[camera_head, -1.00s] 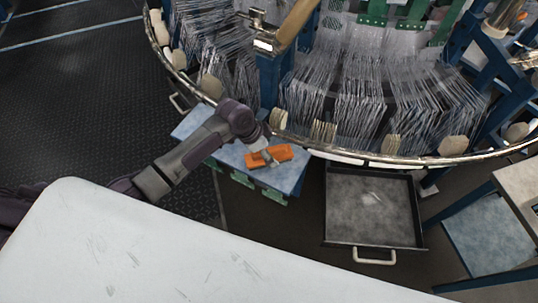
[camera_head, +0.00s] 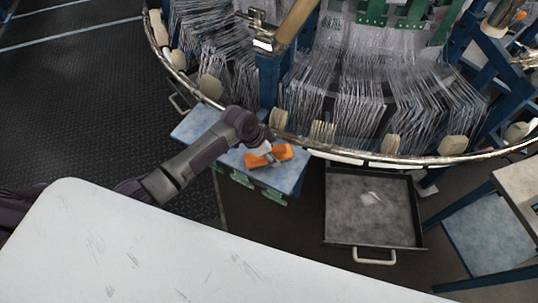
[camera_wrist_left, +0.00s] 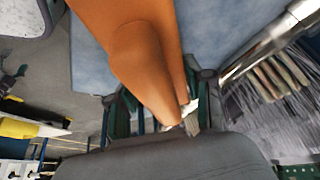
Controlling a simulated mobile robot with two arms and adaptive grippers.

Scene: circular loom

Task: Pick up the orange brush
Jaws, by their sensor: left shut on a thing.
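The orange brush (camera_head: 268,155) is at the end of my left arm, over the small blue-grey platform (camera_head: 290,178) below the loom's rim. In the left wrist view the brush (camera_wrist_left: 135,45) fills the upper middle, running down to between the fingers. My left gripper (camera_head: 270,158) is shut on the brush; its fingers (camera_wrist_left: 175,118) are mostly hidden behind the brush and the gripper body in the wrist view. I cannot tell whether the brush touches the platform. My right gripper is not in view.
The circular loom's metal rim (camera_head: 350,155) curves just above and behind the brush. An open dark drawer (camera_head: 370,215) stands to the right. A large white surface (camera_head: 150,255) fills the front. Dark floor (camera_head: 80,110) lies open at the left.

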